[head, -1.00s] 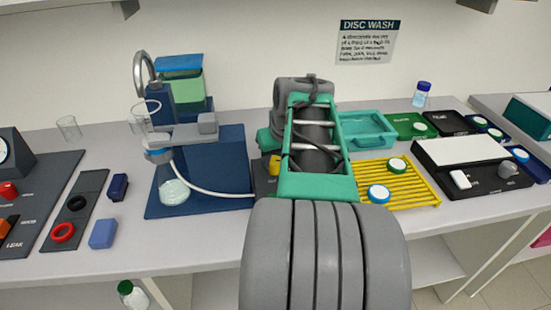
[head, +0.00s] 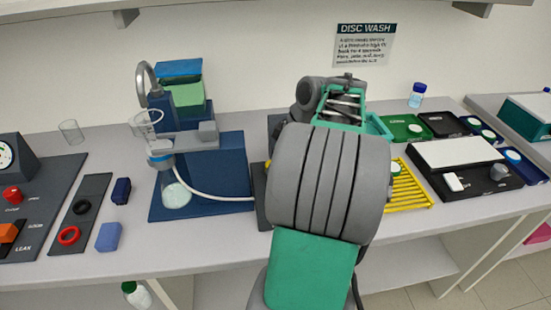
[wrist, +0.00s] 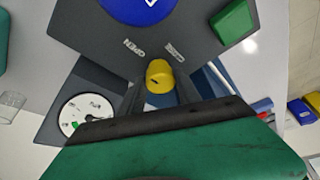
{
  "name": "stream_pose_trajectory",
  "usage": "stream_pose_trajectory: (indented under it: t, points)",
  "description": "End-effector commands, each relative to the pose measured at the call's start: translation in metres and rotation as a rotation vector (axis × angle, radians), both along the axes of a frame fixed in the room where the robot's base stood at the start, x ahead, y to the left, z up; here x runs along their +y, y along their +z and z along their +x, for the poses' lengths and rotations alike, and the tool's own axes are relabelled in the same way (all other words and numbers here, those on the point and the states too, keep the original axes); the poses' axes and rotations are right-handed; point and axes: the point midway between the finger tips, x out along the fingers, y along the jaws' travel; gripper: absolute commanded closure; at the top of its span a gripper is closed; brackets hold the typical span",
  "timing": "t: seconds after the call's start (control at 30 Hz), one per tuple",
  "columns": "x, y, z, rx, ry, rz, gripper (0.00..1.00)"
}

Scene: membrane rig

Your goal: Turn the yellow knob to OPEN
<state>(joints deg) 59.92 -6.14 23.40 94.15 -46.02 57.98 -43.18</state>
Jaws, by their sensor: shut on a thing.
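The yellow knob (wrist: 159,76) sits on a dark grey panel (wrist: 98,32) in the wrist view. White OPEN lettering (wrist: 133,48) and a second, blurred white label (wrist: 175,52) are printed beside it. My gripper (wrist: 160,90) is shut on the knob, with its dark fingers on either side and its green body below in the picture. Which label the knob points at is not clear. In the head view my arm hides the gripper and most of the panel; only a sliver of yellow shows at the arm's left edge.
A white dial gauge (wrist: 85,112) and a green block (wrist: 233,25) are near the knob in the wrist view. In the head view a blue filter stand (head: 222,172) with a flask is left of my arm, and a yellow rack (head: 408,190) is right of it.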

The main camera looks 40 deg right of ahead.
Motion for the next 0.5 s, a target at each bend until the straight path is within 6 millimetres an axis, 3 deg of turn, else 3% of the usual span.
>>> stream_pose_trajectory:
  t: [0.5]
  points:
    - [-0.0033,0.002,0.0034,0.001,0.48,0.002,1.0]
